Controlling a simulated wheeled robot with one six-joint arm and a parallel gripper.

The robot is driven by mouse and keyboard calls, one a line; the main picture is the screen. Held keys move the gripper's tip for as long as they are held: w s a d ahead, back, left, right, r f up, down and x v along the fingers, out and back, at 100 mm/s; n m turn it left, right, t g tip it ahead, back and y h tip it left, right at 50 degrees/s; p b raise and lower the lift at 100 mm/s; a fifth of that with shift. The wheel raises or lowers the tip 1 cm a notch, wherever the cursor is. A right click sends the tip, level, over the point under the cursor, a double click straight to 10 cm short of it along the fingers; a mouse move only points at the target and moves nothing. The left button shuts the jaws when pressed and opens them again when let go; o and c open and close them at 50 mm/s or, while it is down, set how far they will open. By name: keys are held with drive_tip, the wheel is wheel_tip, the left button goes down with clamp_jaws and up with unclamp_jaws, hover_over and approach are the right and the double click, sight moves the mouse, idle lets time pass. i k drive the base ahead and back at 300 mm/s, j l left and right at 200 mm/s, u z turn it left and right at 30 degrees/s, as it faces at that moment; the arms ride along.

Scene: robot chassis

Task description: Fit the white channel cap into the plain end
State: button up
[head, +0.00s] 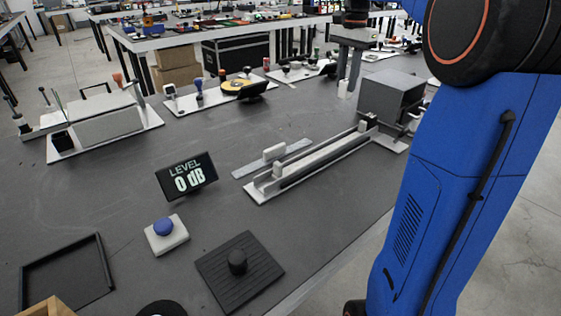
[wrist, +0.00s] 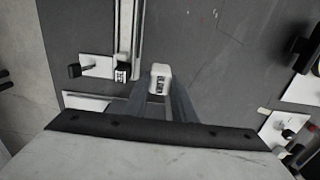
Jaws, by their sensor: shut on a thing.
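The white channel cap (wrist: 160,78) is between my fingertips in the wrist view, with dark marks on its face. My gripper (wrist: 159,98) is shut on it; it also shows in the head view (head: 348,86), raised near the grey box. The long channel (head: 318,160) lies on a white base plate on the bench, below and nearer the camera than my gripper. In the wrist view the channel (wrist: 136,35) runs just left of the cap, apart from it. A small marked block (wrist: 122,73) sits at its near end. I cannot tell which end is plain.
A level display (head: 186,176), blue button (head: 163,226) and black knobbed plate (head: 238,272) lie toward the front.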

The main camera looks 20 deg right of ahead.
sight(264, 182)
drive_tip(key=k+j, duration=0.15)
drive_tip(key=j, duration=0.25)
drive_tip(key=k+j, duration=0.2)
drive_tip(key=j, duration=0.15)
drive_tip(key=k+j, duration=0.15)
drive_tip(key=j, duration=0.25)
drive_tip(key=k+j, duration=0.15)
drive_tip(key=j, duration=0.25)
